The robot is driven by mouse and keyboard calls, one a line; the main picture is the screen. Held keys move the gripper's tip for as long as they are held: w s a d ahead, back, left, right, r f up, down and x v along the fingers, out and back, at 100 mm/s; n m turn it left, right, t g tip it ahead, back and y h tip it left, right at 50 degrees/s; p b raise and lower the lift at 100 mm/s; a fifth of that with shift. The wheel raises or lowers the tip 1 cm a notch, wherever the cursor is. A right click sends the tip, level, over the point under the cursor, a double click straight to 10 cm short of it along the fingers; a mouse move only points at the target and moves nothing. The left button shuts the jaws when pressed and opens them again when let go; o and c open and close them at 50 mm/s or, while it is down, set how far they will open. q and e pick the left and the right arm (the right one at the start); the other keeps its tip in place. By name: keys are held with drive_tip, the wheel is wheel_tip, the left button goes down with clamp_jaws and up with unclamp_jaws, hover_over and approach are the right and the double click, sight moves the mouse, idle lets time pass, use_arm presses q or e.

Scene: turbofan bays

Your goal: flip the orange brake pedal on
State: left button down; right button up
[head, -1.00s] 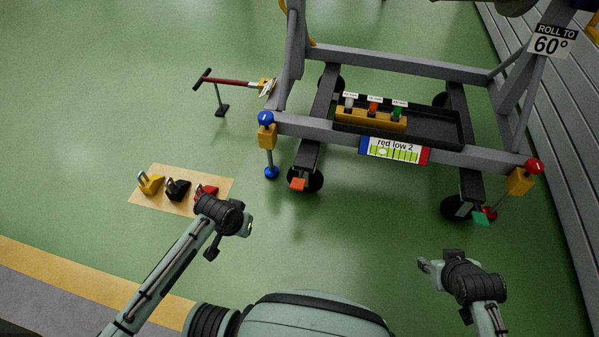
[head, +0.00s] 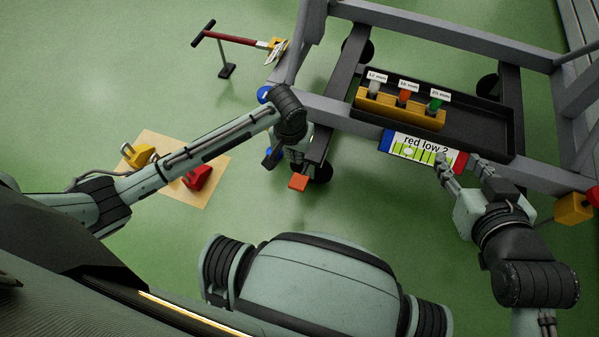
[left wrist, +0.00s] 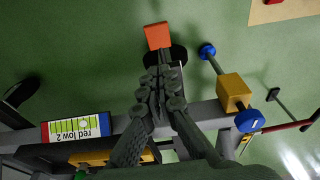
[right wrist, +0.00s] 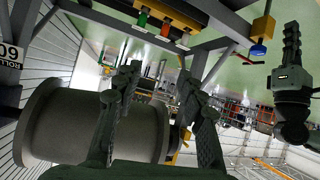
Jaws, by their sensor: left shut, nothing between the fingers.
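The orange brake pedal (head: 298,181) sticks out by a black caster wheel under the stand's near left corner. It also shows in the left wrist view (left wrist: 158,36), just beyond my fingertips. My left gripper (head: 297,158) hangs above the caster, close to the pedal. In the left wrist view its fingers (left wrist: 163,72) are together and empty, overlapping the black wheel; I cannot tell whether they touch anything. My right gripper (head: 462,162) is open and empty in front of the stand's placard (head: 418,148); its fingers (right wrist: 160,80) are apart in the right wrist view.
The grey stand frame (head: 345,112) carries a black tray with a yellow socket holder (head: 398,108). A blue-knobbed yellow jack (left wrist: 232,92) stands beside the pedal. A red-handled tow bar (head: 235,38) and a tan mat (head: 210,190) with chocks lie left. Green floor before the pedal is clear.

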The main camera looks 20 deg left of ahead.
use_arm(q)
drive_tip(key=b, duration=0.2)
hover_over(299, 182)
wheel_tip(299, 182, down, 6)
drive_tip(key=f, duration=0.1)
drive_tip(key=f+b, duration=0.1)
drive_tip(key=f, duration=0.2)
drive_tip(key=shift+w, duration=0.25)
drive_tip(key=f, duration=0.1)
drive_tip(key=f+b, duration=0.1)
drive_tip(key=shift+s+a+f, duration=0.1)
drive_tip(key=shift+s+f, duration=0.25)
drive_tip(key=shift+f, duration=0.05)
drive_tip(key=shift+s+f+b, duration=0.15)
drive_tip(key=shift+f+b, duration=0.15)
drive_tip(key=shift+f, duration=0.2)
use_arm(e)
drive_tip(key=a+r+t+y, duration=0.3)
drive_tip(key=a+r+t, duration=0.1)
drive_tip(key=r, duration=0.5)
drive_tip(key=a+r+t+y, duration=0.2)
drive_tip(key=a+r+t, duration=0.2)
drive_tip(key=r, duration=0.5)
drive_tip(key=shift+s+r+t+y, duration=0.15)
drive_tip(key=shift+r+t+y, duration=0.25)
drive_tip(key=shift+t, duration=0.8)
